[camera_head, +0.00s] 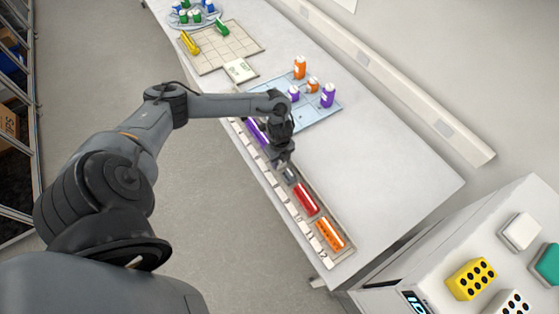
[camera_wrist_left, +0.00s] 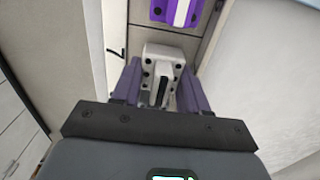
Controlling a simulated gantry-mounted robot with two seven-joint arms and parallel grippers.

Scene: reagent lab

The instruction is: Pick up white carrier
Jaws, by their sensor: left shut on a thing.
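The white carrier (camera_wrist_left: 163,54) sits between the two fingers of my left gripper (camera_wrist_left: 160,80) in the left wrist view. It is a pale block with dark round holes, and the fingers are shut on its sides. In the head view my left gripper (camera_head: 282,160) points down at the long rack along the table's near edge, between the purple and red carriers. The gripper mostly hides the white carrier there. I cannot tell whether the carrier is clear of the rack. My right gripper is not in view.
The rack also holds a purple carrier (camera_head: 256,132), a red carrier (camera_head: 305,199) and an orange carrier (camera_head: 330,235). A blue mat (camera_head: 318,116) with orange and purple bottles lies behind. A beige grid mat (camera_head: 222,54) is farther back. The table's right part is clear.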

